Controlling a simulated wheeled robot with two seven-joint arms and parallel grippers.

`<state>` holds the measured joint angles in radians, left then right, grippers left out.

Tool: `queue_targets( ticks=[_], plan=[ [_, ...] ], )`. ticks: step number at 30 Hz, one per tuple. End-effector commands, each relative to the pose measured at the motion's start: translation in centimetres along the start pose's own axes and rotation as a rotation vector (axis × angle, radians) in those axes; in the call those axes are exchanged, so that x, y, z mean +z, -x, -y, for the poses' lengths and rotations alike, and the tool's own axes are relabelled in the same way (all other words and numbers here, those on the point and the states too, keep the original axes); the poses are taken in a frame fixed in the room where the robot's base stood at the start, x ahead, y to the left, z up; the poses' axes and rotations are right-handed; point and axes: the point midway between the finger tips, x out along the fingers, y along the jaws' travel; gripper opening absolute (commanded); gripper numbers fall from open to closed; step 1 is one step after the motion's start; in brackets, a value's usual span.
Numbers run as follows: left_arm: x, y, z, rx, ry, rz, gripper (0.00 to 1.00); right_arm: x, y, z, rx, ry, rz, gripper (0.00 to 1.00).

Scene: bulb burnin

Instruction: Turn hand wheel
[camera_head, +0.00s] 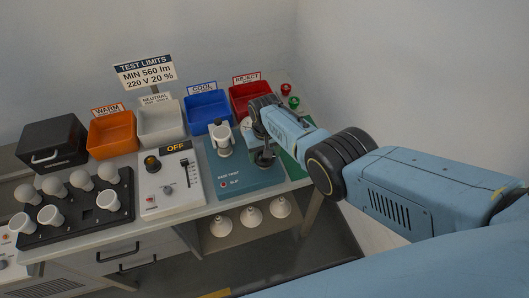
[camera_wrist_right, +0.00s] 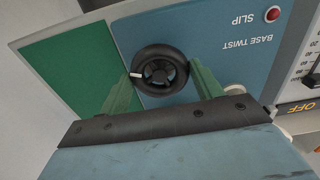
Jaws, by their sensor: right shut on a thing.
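The hand wheel is a small black wheel with spokes and a white mark on its rim (camera_wrist_right: 142,75). It sits on the blue-grey base twist panel (camera_head: 238,184), which shows in the right wrist view too (camera_wrist_right: 225,62). My right gripper (camera_wrist_right: 161,74) has one green finger on either side of the wheel and is shut on it. In the head view my right gripper (camera_head: 262,142) is over the right part of the panel and largely hides the wheel. My left gripper is not in view.
A white socket stand (camera_head: 222,138) rises from the panel left of my gripper. The control box with the OFF display (camera_head: 178,147) is further left, then a black rack of bulbs (camera_head: 88,221). Orange, white, blue (camera_head: 207,108) and red bins line the back.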

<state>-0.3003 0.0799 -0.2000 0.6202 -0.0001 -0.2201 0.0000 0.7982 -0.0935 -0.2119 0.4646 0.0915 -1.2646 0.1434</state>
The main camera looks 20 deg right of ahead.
Motion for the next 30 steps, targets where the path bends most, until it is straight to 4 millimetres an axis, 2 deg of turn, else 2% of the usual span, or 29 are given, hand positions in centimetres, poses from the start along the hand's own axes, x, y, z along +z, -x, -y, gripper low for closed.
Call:
queue_targets(
  ticks=[30],
  plan=[
    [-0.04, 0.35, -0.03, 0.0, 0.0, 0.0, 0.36, 0.0, 0.03, 0.01, 0.001, -0.963, 0.001, 0.42]
  ],
)
